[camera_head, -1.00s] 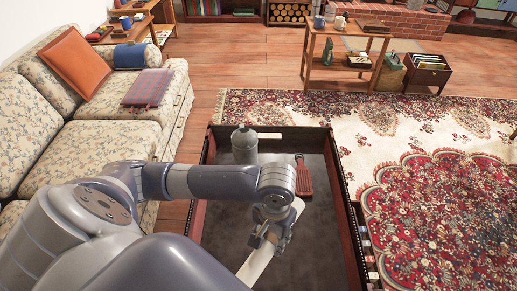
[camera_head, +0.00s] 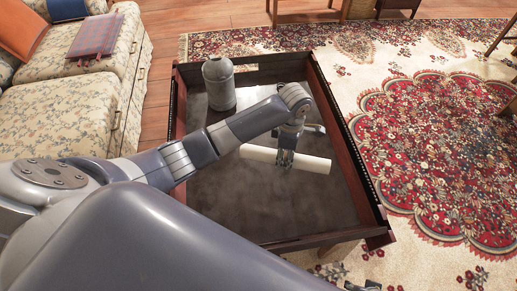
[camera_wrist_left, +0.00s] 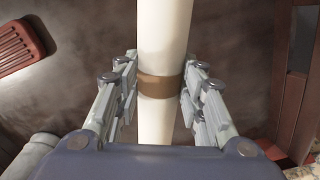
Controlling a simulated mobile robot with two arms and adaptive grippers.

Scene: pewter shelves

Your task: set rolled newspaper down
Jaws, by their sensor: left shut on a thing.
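The rolled newspaper (camera_head: 316,163) is a long cream roll with a brown band (camera_wrist_left: 160,86) around its middle. My left gripper (camera_head: 286,160) is shut on it at the band, with a finger on either side in the left wrist view (camera_wrist_left: 160,95). The roll lies nearly crosswise over the dark inner surface of the wood-rimmed table (camera_head: 260,215). I cannot tell whether it touches that surface. A small dark part at the bottom edge of the head view may be my right gripper (camera_head: 365,285); its jaws are not clear.
A grey canister (camera_head: 219,85) stands in the table's far left corner. A red slatted object (camera_wrist_left: 20,45) lies near the roll, mostly hidden by my arm in the head view. The near part of the surface is clear. Raised rims surround it. A floral sofa (camera_head: 70,105) is left.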

